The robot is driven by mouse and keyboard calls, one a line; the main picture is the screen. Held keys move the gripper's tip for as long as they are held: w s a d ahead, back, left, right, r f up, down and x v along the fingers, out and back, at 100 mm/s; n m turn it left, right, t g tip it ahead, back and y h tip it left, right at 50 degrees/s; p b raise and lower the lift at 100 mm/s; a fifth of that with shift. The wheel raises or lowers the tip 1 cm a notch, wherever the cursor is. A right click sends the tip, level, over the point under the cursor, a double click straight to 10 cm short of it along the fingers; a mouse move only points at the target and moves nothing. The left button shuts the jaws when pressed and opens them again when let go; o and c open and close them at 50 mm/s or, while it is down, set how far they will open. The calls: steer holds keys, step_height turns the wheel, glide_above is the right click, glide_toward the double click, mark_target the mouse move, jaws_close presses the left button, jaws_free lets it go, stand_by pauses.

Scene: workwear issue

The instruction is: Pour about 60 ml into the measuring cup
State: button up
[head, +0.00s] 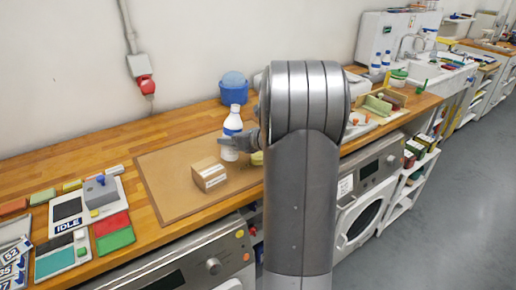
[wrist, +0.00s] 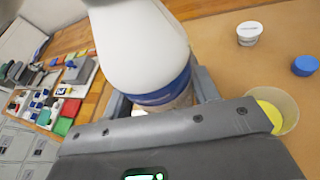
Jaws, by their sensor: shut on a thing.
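My gripper (head: 240,141) is shut on a white bottle with a blue band (head: 231,124). The bottle stands about upright over the brown mat (head: 167,190) in the head view; I cannot tell whether its base touches the mat. In the wrist view the bottle (wrist: 140,45) fills the top middle between the fingers. A pale translucent cup with yellow inside (wrist: 288,103), apparently the measuring cup, is beside the gripper at the right. In the head view a yellowish bit of it (head: 257,158) shows, mostly hidden by my arm. Its fill level cannot be read.
A cardboard box (head: 209,175) lies on the mat. A small white tub (wrist: 249,34) and a blue cap (wrist: 305,66) are on the mat in the wrist view. A blue tub (head: 234,88) stands at the back.

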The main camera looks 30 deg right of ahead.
steer(key=shift+n+h, duration=0.7)
steer(key=shift+d+f, duration=0.2)
steer(key=shift+f, duration=1)
steer(key=shift+d+f, duration=0.15)
steer(key=shift+f, duration=1.05)
steer(key=shift+w+r, duration=0.1)
